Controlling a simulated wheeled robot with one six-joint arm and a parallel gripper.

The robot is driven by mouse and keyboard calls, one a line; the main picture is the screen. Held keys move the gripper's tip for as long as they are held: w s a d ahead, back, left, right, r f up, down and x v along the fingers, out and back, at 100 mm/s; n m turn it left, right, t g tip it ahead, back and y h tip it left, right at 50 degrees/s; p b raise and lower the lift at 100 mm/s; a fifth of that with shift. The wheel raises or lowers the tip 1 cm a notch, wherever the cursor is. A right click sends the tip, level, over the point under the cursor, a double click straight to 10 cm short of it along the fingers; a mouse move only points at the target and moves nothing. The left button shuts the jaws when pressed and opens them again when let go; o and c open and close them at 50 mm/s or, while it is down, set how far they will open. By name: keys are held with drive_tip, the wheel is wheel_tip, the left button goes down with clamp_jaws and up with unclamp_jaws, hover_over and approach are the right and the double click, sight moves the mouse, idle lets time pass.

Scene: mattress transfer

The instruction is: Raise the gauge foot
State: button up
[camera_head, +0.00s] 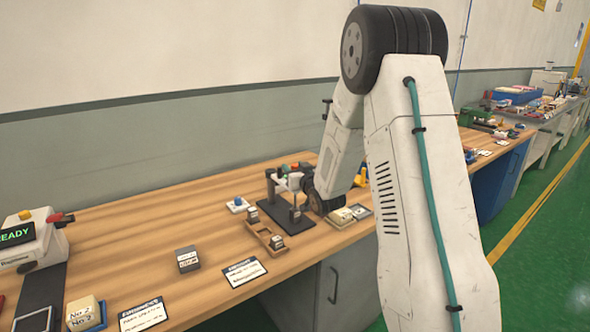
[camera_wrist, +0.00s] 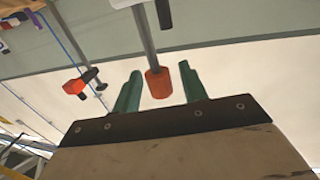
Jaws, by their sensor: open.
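The gauge stand (camera_head: 270,187) is a dark upright on a black base plate (camera_head: 290,221) on the wooden bench. A thin spindle hangs from its arm; its lower end is small, and I cannot tell whether the foot touches anything. My gripper (camera_head: 303,174) is beside the top of the stand, partly hidden by my arm. In the wrist view my gripper (camera_wrist: 160,69) is open, with two green fingers. An orange-red knob (camera_wrist: 158,84) on a grey rod (camera_wrist: 145,35) shows between them, with a gap on each side.
A wooden holder (camera_head: 264,236) with small labelled blocks stands just in front of the stand. A grey block (camera_head: 188,259) and two cards lie nearer the front edge. The bench between the stand and the READY machine (camera_head: 30,242) is mostly clear.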

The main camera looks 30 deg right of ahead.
clamp_jaws()
drive_tip(key=shift+r, duration=1.65)
unclamp_jaws()
drive_tip(key=s+a, duration=0.1)
drive_tip(key=s, duration=0.6)
drive_tip(key=shift+s+a, duration=0.15)
drive_tip(key=shift+s, duration=0.2)
